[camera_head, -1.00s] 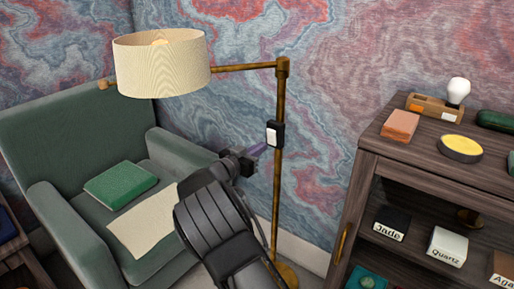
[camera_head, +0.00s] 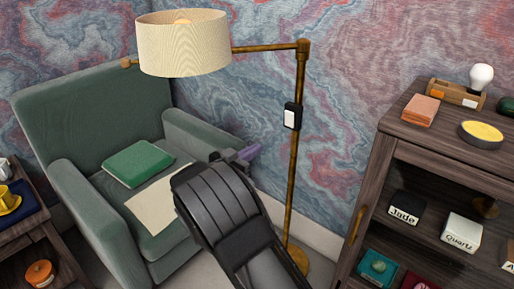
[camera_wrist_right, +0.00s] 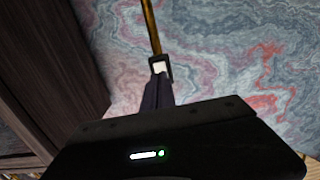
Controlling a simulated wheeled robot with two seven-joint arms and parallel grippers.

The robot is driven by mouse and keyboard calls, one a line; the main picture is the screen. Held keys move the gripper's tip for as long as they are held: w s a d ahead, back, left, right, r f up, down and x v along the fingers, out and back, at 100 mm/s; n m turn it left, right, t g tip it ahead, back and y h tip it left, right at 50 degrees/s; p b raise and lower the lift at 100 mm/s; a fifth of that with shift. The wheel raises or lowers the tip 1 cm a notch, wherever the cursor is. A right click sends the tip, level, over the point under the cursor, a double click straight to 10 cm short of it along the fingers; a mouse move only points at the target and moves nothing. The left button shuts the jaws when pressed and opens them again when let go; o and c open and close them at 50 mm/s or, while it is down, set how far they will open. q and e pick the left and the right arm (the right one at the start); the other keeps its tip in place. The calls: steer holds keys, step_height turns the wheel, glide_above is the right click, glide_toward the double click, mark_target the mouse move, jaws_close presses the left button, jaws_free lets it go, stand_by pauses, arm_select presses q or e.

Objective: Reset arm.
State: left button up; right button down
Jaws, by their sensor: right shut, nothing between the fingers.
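My right arm reaches up from the bottom centre of the head view, in front of the green armchair. My right gripper (camera_head: 250,152) shows only as a fingertip past the dark wrist, left of the lamp pole. In the right wrist view the fingers (camera_wrist_right: 158,92) are shut and empty, pointing toward the lamp pole. The floor lamp (camera_head: 294,170) has a cream shade and a brass pole. A black and white switch box (camera_head: 292,116) is on its pole, apart from the gripper; it also shows in the wrist view (camera_wrist_right: 160,67). My left gripper is not in view.
The armchair (camera_head: 75,150) holds a green book (camera_head: 138,163) and a cream cloth (camera_head: 155,205). A dark wooden cabinet (camera_head: 450,160) with labelled boxes stands at right.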

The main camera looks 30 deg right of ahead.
stand_by(0.5)
steer(key=w+a+f+n+t+y, duration=0.5)
steer(key=a+f+t+y, duration=0.1)
steer(key=a+f, duration=0.25)
steer(key=s+a+f+n+g+y+p, duration=0.1)
steer(key=s+a+f+n+y, duration=0.15)
steer(key=a+f, duration=0.4)
steer(key=s+a+f+n+g+y+p, duration=0.1)
steer(key=s+a+f+n+y+p, duration=0.2)
steer(key=f, duration=0.6)
steer(key=s+a+f+n+g+y+p, duration=0.1)
steer(key=s+a+f+g+y, duration=0.25)
steer(key=s, duration=0.55)
steer(key=s+a+f+n+g+y, duration=0.1)
steer(key=s+a+f+y, duration=0.1)
steer(key=s+a+f, duration=0.55)
steer(key=s+a+r+g+y+p, duration=0.2)
steer(key=s, duration=0.6)
steer(key=s+a+r+g+y+p, duration=0.1)
steer(key=s+a+r+g+p, duration=0.1)
steer(key=s, duration=0.6)
steer(key=shift+s+a+r+y, duration=0.4)
steer(key=shift+a+r, duration=0.1)
steer(key=shift+r, duration=0.1)
